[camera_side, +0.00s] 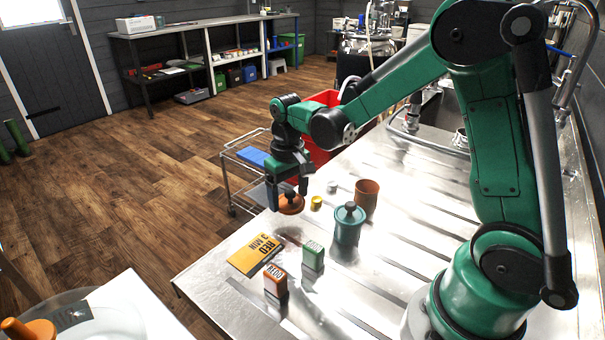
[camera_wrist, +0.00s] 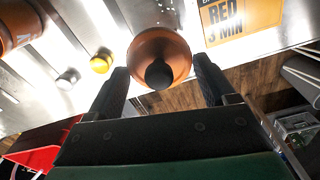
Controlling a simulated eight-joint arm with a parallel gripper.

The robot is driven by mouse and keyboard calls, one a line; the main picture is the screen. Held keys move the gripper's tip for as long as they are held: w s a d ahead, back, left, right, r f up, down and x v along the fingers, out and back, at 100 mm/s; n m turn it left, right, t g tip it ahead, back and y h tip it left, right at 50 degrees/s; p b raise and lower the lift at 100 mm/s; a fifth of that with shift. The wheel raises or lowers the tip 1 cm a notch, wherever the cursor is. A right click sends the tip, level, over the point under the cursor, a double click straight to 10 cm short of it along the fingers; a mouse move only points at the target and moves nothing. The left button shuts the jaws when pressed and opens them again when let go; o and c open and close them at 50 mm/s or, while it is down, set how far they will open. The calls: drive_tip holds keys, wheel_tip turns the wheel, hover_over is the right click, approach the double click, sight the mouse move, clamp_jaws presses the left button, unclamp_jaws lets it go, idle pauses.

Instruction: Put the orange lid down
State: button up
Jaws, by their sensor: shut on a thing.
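The orange lid (camera_side: 291,206) is a round terracotta-coloured disc with a dark knob, near the far-left edge of the steel worktop. My gripper (camera_side: 289,188) points down and is shut on it. In the wrist view the lid (camera_wrist: 158,45) lies between my two fingers (camera_wrist: 160,72), with its knob towards me. Whether its underside touches the worktop is hard to tell. An open brown-orange pot (camera_side: 367,198) stands to the right, and part of it shows at the left edge of the wrist view (camera_wrist: 18,25).
A teal lidded pot (camera_side: 348,226), a yellow piece (camera_side: 316,202) and a grey piece (camera_side: 332,187) stand nearby. A "RED 3 MIN" card (camera_side: 256,254), a green block (camera_side: 313,256) and an orange block (camera_side: 276,281) are nearer the camera. A trolley (camera_side: 240,165) stands beyond the worktop edge.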

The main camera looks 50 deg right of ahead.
sight(289, 201)
drive_tip(key=shift+f, duration=2.3)
drive_tip(key=shift+f, duration=0.2)
drive_tip(key=o, duration=1.1)
drive_tip(key=shift+r, duration=0.1)
